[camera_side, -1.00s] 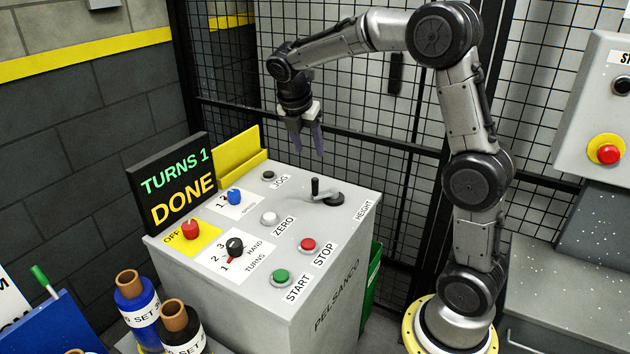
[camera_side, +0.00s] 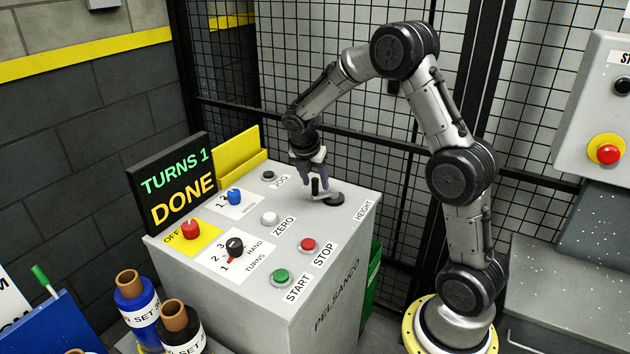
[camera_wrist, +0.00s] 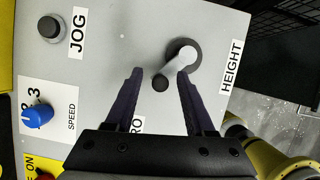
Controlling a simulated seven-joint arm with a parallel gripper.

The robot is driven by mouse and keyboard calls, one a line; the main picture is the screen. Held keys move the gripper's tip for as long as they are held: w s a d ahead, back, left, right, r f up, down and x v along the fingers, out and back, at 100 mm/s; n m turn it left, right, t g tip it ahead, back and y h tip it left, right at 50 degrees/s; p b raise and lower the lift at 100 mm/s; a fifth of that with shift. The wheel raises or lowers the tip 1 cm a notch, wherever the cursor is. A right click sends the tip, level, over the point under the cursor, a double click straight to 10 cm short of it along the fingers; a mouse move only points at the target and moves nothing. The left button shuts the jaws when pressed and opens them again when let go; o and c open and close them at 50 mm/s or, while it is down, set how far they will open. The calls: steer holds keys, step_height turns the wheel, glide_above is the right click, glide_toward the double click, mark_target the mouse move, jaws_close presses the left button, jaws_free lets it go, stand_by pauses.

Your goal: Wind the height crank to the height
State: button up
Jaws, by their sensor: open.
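The height crank (camera_side: 330,197) stands on the top of the grey cabinet, beside the HEIGHT label. It has a dark round base, a grey arm and a small upright dark handle. In the wrist view the crank (camera_wrist: 181,57) lies ahead, its handle knob (camera_wrist: 160,83) between the two fingers. My gripper (camera_side: 316,190) is open and low over the crank, fingers pointing down around the handle; it also shows in the wrist view (camera_wrist: 160,80). I cannot tell whether a finger touches the handle. A black display (camera_side: 173,185) reads "TURNS 1 DONE".
The panel also holds a JOG button (camera_side: 268,175), a white ZERO button (camera_side: 269,217), a red STOP button (camera_side: 308,245), a green START button (camera_side: 281,277), a blue SPEED knob (camera_side: 234,197), a HAND TURNS selector (camera_side: 235,246) and a red knob (camera_side: 190,229). A mesh fence stands behind.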

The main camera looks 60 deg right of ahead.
steer(key=shift+f, duration=0.15)
jaws_close()
steer(key=shift+w+d+m, duration=0.2)
steer(key=shift+m, duration=0.2)
stand_by(0.5)
